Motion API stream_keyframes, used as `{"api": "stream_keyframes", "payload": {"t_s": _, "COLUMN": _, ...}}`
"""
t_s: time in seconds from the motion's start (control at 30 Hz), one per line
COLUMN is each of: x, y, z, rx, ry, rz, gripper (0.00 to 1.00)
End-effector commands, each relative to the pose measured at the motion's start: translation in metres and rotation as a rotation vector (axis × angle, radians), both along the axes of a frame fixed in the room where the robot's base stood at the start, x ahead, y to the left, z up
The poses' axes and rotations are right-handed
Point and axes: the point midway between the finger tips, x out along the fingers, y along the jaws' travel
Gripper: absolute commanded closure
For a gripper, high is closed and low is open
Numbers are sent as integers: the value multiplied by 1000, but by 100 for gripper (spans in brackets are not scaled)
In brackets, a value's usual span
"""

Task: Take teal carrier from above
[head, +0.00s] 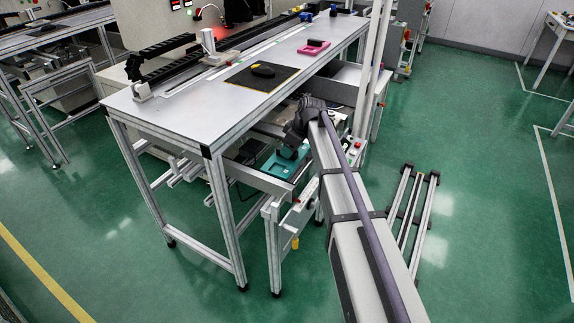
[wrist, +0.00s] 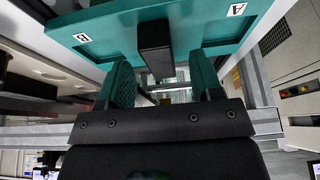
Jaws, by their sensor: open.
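The teal carrier (head: 281,169) sits low, under the tabletop, on the shelf or drawer level of the table frame. In the wrist view the teal carrier (wrist: 108,33) fills the top, with a white label B at left and a label A at right. A black block (wrist: 155,50) stands out from its middle. My gripper (wrist: 163,75) is open, with its two teal-padded fingers on either side of the block's line. I cannot tell whether the fingers reach around the block. In the head view my gripper (head: 291,151) is right above the carrier and partly hides it.
The tabletop (head: 190,115) overhangs to the left of my arm. On it lie a black mat (head: 245,83) with a dark item and a pink holder (head: 313,47). Table frame bars (head: 250,178) run close beside the carrier. Open green floor lies to the right.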

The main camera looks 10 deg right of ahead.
Motion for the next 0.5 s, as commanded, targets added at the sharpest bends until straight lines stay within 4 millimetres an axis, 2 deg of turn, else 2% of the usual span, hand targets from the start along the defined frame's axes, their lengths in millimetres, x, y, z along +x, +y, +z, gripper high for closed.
{"api": "stream_keyframes", "payload": {"t_s": 0.03, "x": 3, "y": 3, "z": -20, "rx": 0, "ry": 0, "rz": 1, "gripper": 40}}
{"api": "stream_keyframes", "payload": {"t_s": 0.07, "x": 4, "y": 5, "z": -22, "rx": 0, "ry": 0, "rz": 1, "gripper": 40}}
{"api": "stream_keyframes", "payload": {"t_s": 0.3, "x": 5, "y": 6, "z": -18, "rx": 0, "ry": 0, "rz": -1, "gripper": 40}}
{"api": "stream_keyframes", "payload": {"t_s": 0.5, "x": 5, "y": 6, "z": -18, "rx": 0, "ry": 0, "rz": -1, "gripper": 60}}
